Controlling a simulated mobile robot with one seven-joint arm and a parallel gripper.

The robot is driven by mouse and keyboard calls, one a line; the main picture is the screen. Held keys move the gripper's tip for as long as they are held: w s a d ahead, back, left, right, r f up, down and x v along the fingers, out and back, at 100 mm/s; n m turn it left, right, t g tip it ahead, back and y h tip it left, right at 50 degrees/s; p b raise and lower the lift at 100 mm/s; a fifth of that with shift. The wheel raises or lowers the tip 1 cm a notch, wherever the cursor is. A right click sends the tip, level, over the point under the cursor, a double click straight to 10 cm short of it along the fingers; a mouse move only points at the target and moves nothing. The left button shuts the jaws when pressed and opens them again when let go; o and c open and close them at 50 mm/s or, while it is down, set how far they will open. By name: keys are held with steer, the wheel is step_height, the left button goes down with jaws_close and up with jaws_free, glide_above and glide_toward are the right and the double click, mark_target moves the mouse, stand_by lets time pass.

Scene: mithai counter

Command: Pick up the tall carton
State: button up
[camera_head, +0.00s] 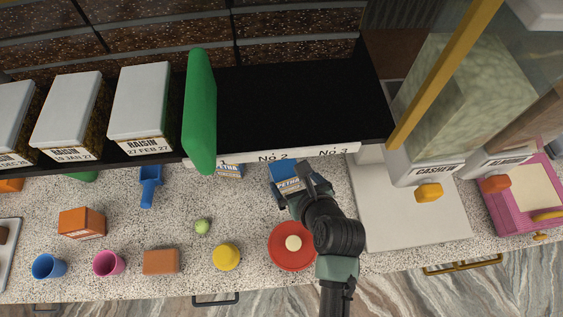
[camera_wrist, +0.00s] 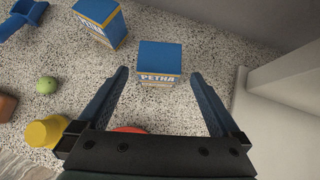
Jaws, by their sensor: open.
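Two blue cartons with white-and-orange label bands stand on the speckled counter. One blue carton (camera_head: 283,171), lettered PETHA in the wrist view (camera_wrist: 160,58), lies ahead of my gripper, between the lines of its fingers. I cannot tell for sure which is the taller. My gripper (camera_head: 297,188) is open, and its fingers (camera_wrist: 160,80) have nothing between them that I can see held.
A black shelf (camera_head: 300,100) with a price strip overhangs the counter, and a green panel (camera_head: 200,110) sticks out from it. A red dish (camera_head: 280,258), yellow cup (camera_head: 227,257) and green ball (camera_head: 202,226) stand nearby. A pale slab (camera_head: 400,215) lies right.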

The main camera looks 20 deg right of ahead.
mark_target(282, 167)
steer(key=x, duration=1.1)
steer(key=shift+w+f+p, duration=0.1)
steer(key=shift+p, duration=0.3)
steer(key=c, duration=1.4)
